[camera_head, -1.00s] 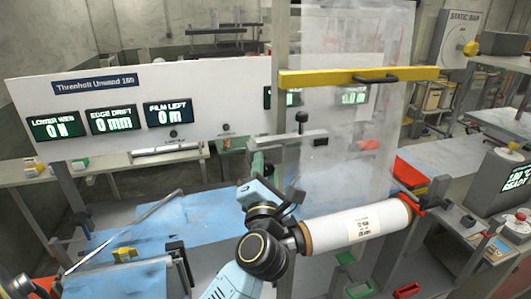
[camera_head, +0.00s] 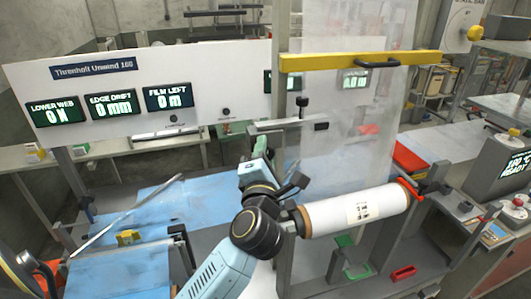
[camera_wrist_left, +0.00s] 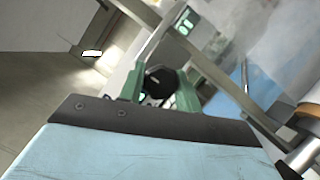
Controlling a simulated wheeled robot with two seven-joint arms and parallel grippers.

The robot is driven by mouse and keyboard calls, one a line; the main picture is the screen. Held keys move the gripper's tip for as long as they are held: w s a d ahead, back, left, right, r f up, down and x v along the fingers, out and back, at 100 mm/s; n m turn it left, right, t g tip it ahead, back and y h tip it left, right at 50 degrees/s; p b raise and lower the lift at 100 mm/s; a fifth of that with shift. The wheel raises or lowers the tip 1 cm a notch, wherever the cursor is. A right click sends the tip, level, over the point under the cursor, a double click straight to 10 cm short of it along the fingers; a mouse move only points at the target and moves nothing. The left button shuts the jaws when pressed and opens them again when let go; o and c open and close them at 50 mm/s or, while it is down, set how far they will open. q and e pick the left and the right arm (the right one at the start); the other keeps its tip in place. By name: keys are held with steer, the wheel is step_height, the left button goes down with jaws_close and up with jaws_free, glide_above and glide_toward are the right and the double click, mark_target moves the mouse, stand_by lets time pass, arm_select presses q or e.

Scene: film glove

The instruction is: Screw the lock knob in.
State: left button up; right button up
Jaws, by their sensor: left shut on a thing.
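The lock knob (camera_wrist_left: 159,79) is a round black knob with a pale mark on its face, seen in the left wrist view. My left gripper (camera_wrist_left: 159,88) has its two green fingers on either side of it and is shut on it. In the head view the same gripper (camera_head: 259,148) is at the upright post left of the white film roll (camera_head: 335,213). There the knob is hidden or too small to make out. How deep the knob sits cannot be told. My right gripper is not in view.
A clear film sheet (camera_head: 345,130) hangs behind the roll, below a yellow bar (camera_head: 385,60) with a black handle. A white display panel (camera_head: 220,75) stands behind. Blue surfaces (camera_head: 150,205) lie to the left, with a thin rod above them.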

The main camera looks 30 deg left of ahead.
arm_select(q)
steer(key=o, duration=1)
steer(key=shift+c, duration=0.2)
steer(key=b+v, duration=0.3)
steer(key=v, duration=1)
steer(key=shift+s+b, duration=0.2)
steer(key=shift+b, duration=0.1)
steer(key=shift+d, duration=0.1)
